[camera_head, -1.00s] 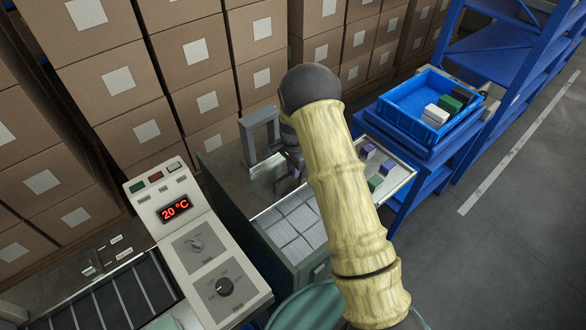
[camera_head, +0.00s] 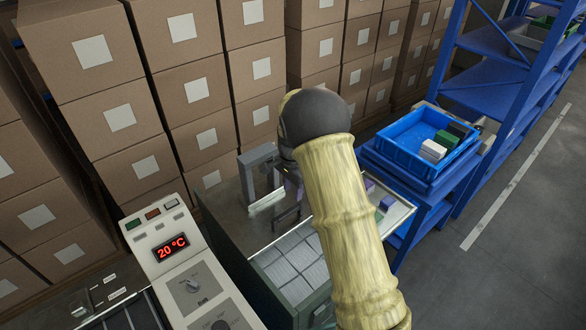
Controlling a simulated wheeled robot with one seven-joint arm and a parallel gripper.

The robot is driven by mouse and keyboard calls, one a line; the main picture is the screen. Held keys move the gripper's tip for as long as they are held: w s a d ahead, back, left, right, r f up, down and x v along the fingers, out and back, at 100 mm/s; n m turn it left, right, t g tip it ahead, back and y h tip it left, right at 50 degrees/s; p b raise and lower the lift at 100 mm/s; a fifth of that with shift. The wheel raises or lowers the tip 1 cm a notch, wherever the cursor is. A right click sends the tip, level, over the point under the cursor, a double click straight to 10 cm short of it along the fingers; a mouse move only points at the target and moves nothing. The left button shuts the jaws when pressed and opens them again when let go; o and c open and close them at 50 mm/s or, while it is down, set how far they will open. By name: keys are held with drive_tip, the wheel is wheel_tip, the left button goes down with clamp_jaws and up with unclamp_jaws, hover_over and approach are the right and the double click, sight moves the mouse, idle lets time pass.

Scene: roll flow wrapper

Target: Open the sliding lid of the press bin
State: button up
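The dark green press bin (camera_head: 258,290) stands in the centre, right of the control panel. Its near part is uncovered and shows several pale grey square blocks (camera_head: 297,265) inside. A flat grey-brown surface (camera_head: 228,208) lies behind them, and I cannot tell for sure whether it is the sliding lid. A grey upright arch (camera_head: 259,170) stands on it, with a pale bar (camera_head: 266,202) near its foot. My gripper (camera_head: 287,216) is just right of the arch, low over the bin, partly hidden by my yellow-sleeved arm. Its opening and any contact are too small to tell.
A control panel (camera_head: 182,275) reading 20 °C stands at the left front. A pale tray (camera_head: 398,213) with purple and green blocks is right of my arm. A blue crate (camera_head: 398,142) sits beyond it. Stacked cartons (camera_head: 180,75) close off the back. Floor is free at right.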

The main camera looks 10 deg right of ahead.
wheel_tip(320, 180, up, 9)
idle(0.3)
drive_tip(key=shift+d, duration=0.1)
drive_tip(key=s+d+r+n+t, duration=0.1)
drive_tip(key=s+n, duration=0.3)
drive_tip(key=s, duration=0.4)
drive_tip(key=s+d+r+n+p, duration=0.1)
drive_tip(key=s+d+n, duration=0.2)
drive_tip(key=s, duration=0.6)
drive_tip(key=s+d+r+n+t+p, duration=0.1)
drive_tip(key=s+n, duration=0.3)
drive_tip(key=s, duration=0.4)
drive_tip(key=shift+s+d+r+n+t, duration=0.2)
drive_tip(key=shift+s+d+n+t, duration=0.1)
drive_tip(key=shift+s+d+n, duration=0.1)
drive_tip(key=shift+w+d, duration=0.1)
